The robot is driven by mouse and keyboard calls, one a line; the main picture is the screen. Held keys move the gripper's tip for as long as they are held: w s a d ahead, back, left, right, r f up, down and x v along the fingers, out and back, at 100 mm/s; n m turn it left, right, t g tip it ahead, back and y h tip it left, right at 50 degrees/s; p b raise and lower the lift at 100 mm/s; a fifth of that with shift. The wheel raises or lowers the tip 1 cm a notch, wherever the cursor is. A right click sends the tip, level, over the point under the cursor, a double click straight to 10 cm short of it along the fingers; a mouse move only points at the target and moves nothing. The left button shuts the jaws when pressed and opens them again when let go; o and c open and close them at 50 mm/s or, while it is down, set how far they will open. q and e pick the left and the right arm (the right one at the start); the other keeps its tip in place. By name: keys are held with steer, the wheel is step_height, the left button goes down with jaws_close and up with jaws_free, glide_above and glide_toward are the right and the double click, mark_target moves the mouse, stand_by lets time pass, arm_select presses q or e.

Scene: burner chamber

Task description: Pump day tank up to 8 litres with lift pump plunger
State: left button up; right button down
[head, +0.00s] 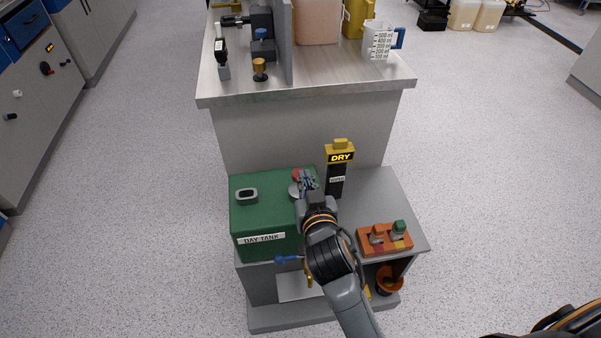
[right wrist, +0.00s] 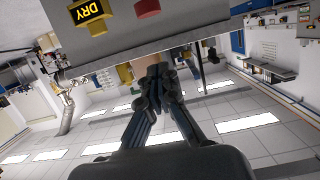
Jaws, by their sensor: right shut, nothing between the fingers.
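The green day tank (head: 262,192) stands on the low grey shelf, with its "DAY TANK" label on the front face. A red knob (head: 297,174) and a pale round disc show at the tank's right top edge, partly behind my right gripper. My right gripper (head: 307,180) is shut and empty, beside that knob; contact cannot be told. In the right wrist view its fingers (right wrist: 157,76) are together. I cannot clearly identify the lift pump plunger. A black post (head: 336,182) with a yellow "DRY" top (head: 340,156) stands right of the gripper. My left gripper is not in view.
An orange tray (head: 384,241) with small capped items sits at the shelf's right. A blue-handled lever (head: 287,260) is below the tank front. The bench (head: 350,72) behind holds a measuring jug (head: 380,42). Bare shelf lies right of the post.

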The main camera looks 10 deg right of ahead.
steer(key=x, duration=0.7)
steer(key=shift+w+p, duration=0.3)
steer(key=shift+s+f, duration=0.1)
steer(key=shift+f, duration=0.95)
steer(key=shift+s+f, duration=0.15)
steer(key=shift+f, duration=0.85)
steer(key=shift+f+b, duration=0.1)
steer(key=shift+b, duration=0.25)
step_height(320, 180, down, 5)
steer(key=b, duration=0.4)
steer(key=shift+s, duration=0.1)
